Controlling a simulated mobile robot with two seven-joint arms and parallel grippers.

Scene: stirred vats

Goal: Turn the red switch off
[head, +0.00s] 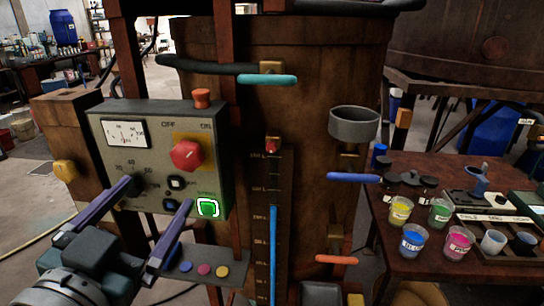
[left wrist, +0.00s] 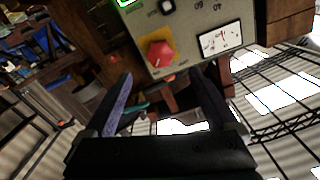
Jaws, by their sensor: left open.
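The red switch (head: 186,154) is a knob on a yellow plate on the grey control box (head: 108,125). The words OFF and ON stand above it, at left and right. I cannot clearly tell which one it points at. My left gripper (head: 156,196) is open and empty in front of the box, its fingertips lower than the switch in the picture. In the left wrist view, the switch (left wrist: 157,53) shows upside down, just beyond the gap between the fingers (left wrist: 160,84). No contact with it shows. My right gripper is not in view.
A large brown vat (head: 310,60) stands behind. A table (head: 425,165) with paint cups is at the right.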

